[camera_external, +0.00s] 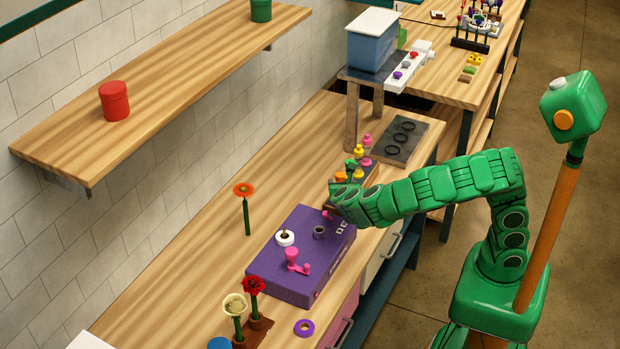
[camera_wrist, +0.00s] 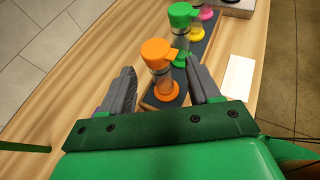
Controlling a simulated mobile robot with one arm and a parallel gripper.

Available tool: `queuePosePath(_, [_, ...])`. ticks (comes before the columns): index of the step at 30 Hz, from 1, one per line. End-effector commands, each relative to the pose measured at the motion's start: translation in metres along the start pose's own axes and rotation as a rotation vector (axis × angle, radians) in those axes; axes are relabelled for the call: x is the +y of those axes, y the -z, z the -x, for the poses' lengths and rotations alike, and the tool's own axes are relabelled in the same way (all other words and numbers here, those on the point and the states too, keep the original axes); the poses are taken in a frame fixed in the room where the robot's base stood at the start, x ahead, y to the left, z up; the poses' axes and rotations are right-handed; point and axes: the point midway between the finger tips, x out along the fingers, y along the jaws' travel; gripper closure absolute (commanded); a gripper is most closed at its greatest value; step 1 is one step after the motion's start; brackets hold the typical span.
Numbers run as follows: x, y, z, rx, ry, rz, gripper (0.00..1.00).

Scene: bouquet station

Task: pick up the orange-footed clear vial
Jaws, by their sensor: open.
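The orange-footed clear vial (camera_wrist: 161,72) stands upright in the wrist view, with an orange cap, a short clear body and an orange foot on a dark rack (camera_wrist: 208,45). My gripper (camera_wrist: 161,66) is open, with one grey finger on each side of the vial in that view. Gaps show on both sides; how far the fingers reach down around it I cannot tell. In the external view the orange vial (camera_external: 340,177) is at the near end of the row, and my gripper (camera_external: 335,199) is beside it, its fingers mostly hidden by my arm.
A green vial (camera_wrist: 183,17) stands just behind the orange one, with yellow and pink ones beyond. A purple box (camera_external: 300,262) with knobs sits in front of the rack. An orange flower (camera_external: 244,190) stands left of it. A dark plate with rings (camera_external: 408,136) lies behind.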

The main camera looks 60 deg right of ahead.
Motion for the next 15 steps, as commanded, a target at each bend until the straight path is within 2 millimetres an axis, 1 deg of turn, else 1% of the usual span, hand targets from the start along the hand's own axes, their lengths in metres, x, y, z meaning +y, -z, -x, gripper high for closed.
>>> queuePosePath(6, [0.001, 0.003, -0.027, 0.001, 0.002, 0.001, 0.38])
queuePosePath(9, [0.001, 0.003, -0.037, 0.0, 0.003, 0.001, 0.38])
queuePosePath(12, [0.001, 0.003, -0.044, 0.0, 0.002, 0.001, 0.38])
queuePosePath(15, [0.002, 0.003, -0.047, 0.001, 0.0, 0.001, 0.38])
